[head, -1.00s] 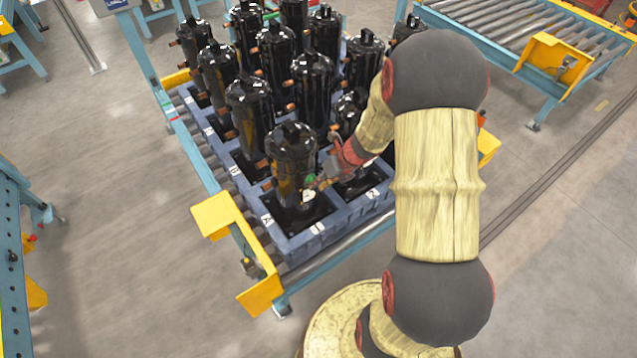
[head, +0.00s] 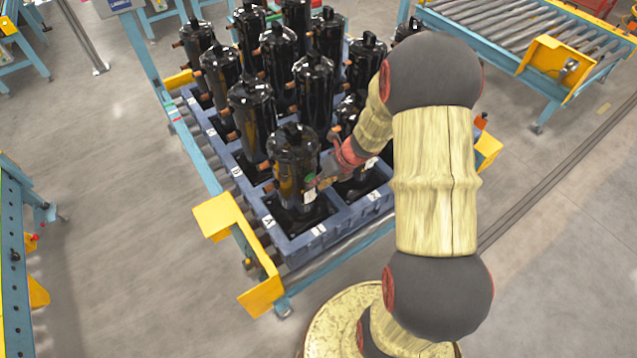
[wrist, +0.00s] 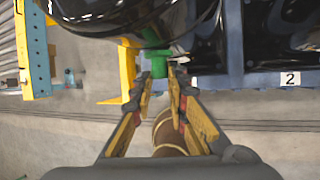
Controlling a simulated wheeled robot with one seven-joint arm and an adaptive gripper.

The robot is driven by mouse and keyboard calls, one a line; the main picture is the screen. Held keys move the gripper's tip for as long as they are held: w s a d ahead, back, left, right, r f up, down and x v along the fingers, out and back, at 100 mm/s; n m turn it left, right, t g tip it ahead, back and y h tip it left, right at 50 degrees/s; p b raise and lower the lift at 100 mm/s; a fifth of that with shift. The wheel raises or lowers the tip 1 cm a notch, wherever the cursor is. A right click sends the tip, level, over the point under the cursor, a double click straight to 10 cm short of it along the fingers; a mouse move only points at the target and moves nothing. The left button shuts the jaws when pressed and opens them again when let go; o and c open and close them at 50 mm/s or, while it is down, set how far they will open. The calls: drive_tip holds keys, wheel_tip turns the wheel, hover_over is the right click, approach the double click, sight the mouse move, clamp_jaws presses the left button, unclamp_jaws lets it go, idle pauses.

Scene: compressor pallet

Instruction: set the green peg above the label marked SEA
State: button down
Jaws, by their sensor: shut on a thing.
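My gripper (wrist: 160,82) is shut on the green peg (wrist: 157,63), which stands between its fingertips in the wrist view. The peg's far end is at the edge of a black compressor (wrist: 140,15); I cannot tell whether it touches it. In the head view the peg is a small green spot (head: 310,177) at the front compressor (head: 292,160), with my gripper (head: 318,182) to its right. A small white label (head: 310,196) shows on that compressor below the peg. Its text is too small to read, so I cannot tell whether it says SEA.
Several black compressors with copper stubs stand in a blue pallet (head: 345,214) on a roller conveyor. The pallet rim bears tags such as A (head: 268,221) and 2 (wrist: 290,78). A yellow bracket (head: 212,217) stands at the front left corner.

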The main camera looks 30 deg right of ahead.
drive_tip(key=c, duration=1.7)
unclamp_jaws()
drive_tip(key=shift+o, duration=0.2)
drive_tip(key=v, duration=1.2)
drive_tip(key=shift+w, duration=0.1)
